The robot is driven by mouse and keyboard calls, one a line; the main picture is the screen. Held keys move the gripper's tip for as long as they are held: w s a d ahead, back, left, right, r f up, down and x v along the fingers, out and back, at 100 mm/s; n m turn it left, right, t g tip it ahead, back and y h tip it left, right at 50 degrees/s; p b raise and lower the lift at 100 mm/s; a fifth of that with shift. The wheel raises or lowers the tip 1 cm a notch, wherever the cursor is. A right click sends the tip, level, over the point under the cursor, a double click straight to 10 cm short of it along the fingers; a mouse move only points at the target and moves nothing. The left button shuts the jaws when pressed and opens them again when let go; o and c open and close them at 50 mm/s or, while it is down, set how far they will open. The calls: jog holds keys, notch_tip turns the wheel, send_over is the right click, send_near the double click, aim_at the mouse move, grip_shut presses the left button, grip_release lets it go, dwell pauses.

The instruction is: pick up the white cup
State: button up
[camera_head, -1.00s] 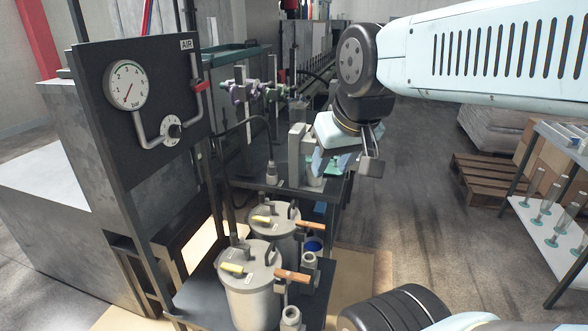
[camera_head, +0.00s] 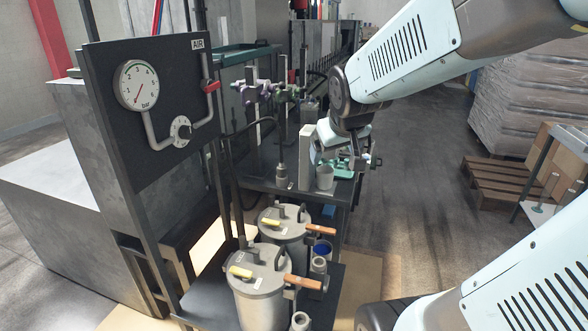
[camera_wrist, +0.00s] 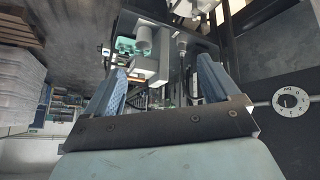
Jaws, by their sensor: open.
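The white cup (camera_head: 325,177) stands upright on the dark bench, near its front right corner; it looks light grey in this light. In the wrist view the cup (camera_wrist: 144,38) shows past the fingertips, between the lines of the two fingers and somewhat to the left. My gripper (camera_wrist: 161,72) is open, with two blue-padded fingers wide apart and nothing between them. In the head view my gripper (camera_head: 345,156) is just behind and above the cup, apart from it; its fingers are partly hidden there.
A teal object (camera_head: 343,170) is right beside the cup. A pale upright box (camera_head: 306,145) and a metal stand (camera_head: 282,170) are to its left. Two lidded pots (camera_head: 258,285) stand on the lower shelf in front. The floor to the right is clear up to a pallet (camera_head: 500,186).

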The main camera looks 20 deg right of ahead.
jog(key=w+d+f+n+t, duration=0.15)
jog(key=w+d+f, duration=0.25)
jog(key=w+f, duration=0.5)
jog(key=m+t+y, duration=0.1)
jog(key=m+t, duration=0.1)
jog(key=t, duration=0.7)
send_near(328, 184)
jog(key=w, duration=1.1)
jog(key=shift+d+f, duration=0.1)
jog(key=shift+f, duration=0.05)
jog(key=shift+c, duration=0.4)
jog(key=c, duration=0.8)
